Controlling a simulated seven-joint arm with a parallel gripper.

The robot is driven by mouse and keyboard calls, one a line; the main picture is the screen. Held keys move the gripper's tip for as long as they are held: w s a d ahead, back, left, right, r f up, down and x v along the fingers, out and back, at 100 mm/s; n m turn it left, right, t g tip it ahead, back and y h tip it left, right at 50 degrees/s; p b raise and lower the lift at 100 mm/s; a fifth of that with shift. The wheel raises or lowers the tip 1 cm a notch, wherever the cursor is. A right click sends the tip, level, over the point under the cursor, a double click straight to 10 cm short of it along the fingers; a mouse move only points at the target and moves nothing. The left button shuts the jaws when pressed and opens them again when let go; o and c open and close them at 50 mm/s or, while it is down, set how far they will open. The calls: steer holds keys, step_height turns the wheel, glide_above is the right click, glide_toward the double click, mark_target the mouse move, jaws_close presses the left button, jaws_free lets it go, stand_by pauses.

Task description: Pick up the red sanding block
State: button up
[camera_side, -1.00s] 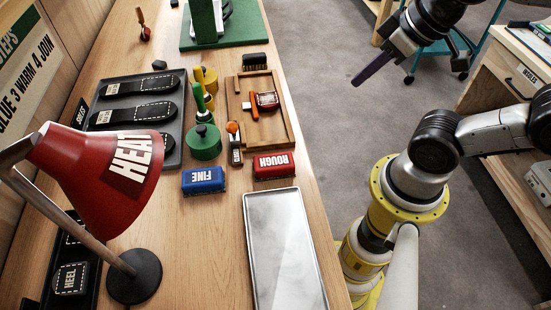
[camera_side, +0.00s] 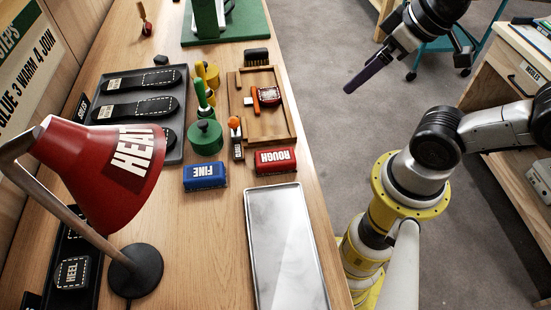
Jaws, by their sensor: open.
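The red sanding block (camera_side: 276,161), labelled ROUGH, lies on the wooden bench near its right edge. It sits just below the wooden tray and right of a blue block (camera_side: 205,176) labelled FINE. My gripper (camera_side: 352,88) is up at the upper right, past the bench edge and over the floor, well apart from the red block. Its dark purple fingers point down and left, seen nearly side-on, with nothing visible between them.
A metal tray (camera_side: 250,215) lies below the blocks. A wooden tray (camera_side: 288,118) with tools is above them, and a green-lidded pot (camera_side: 205,138) stands to the left. A red lamp (camera_side: 100,172) leans over the left side. Dark trays (camera_side: 180,75) hold soles.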

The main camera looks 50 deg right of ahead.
steer(key=n+g, duration=0.6)
steer(key=n, duration=0.3)
glide_above(275, 156)
step_height(275, 156, down, 4)
step_height(275, 156, down, 14)
steer(key=shift+r, duration=0.1)
steer(key=c, duration=1.5)
steer(key=shift+o, duration=0.2)
